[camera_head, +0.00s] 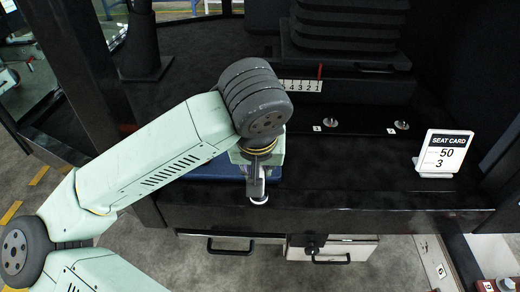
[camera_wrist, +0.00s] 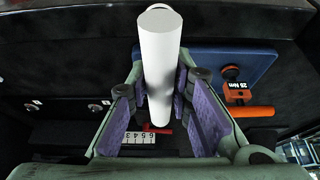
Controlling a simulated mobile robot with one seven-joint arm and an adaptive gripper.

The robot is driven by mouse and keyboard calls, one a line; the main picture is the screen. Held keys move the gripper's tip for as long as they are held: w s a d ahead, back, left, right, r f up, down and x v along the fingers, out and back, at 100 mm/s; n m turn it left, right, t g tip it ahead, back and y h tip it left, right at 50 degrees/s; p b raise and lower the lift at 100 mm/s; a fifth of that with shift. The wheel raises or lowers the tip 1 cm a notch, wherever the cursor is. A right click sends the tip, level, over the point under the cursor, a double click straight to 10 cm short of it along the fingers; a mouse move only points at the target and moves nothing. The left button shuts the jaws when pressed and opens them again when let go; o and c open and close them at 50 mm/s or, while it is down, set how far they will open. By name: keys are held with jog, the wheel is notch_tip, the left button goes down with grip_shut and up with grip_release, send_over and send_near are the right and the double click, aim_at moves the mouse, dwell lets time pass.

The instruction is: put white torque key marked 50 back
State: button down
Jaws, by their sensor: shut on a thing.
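My gripper (camera_wrist: 160,105) is shut on the white torque key (camera_wrist: 160,55), a plain white cylinder between the purple finger pads. Its mark is not visible. In the head view my gripper (camera_head: 258,185) hangs over the console edge, and only a small white end of the key (camera_head: 259,200) shows below it. A blue tray (camera_wrist: 245,62) lies behind and to the right of the key in the wrist view; in the head view the tray (camera_head: 205,172) is partly hidden by my arm. Whether the key touches anything is unclear.
A white seat card (camera_head: 443,153) reads 50 and 3. A numbered scale (camera_head: 300,85) has a red pointer. Two small knobs (camera_head: 330,122) (camera_head: 401,125) sit on the ledge. An open drawer (camera_head: 330,249) is below.

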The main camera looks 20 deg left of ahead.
jog(key=w+a+f+p, duration=0.2)
jog(key=w+a+p, duration=0.1)
jog(key=w, duration=0.4)
jog(key=w+a+f+p, duration=0.3)
jog(key=w, duration=0.5)
jog(key=shift+a, duration=0.3)
jog(key=shift+f+b, duration=0.15)
jog(key=shift+b, duration=0.2)
jog(key=c, duration=1.4)
grip_release()
jog(key=shift+c, duration=0.2)
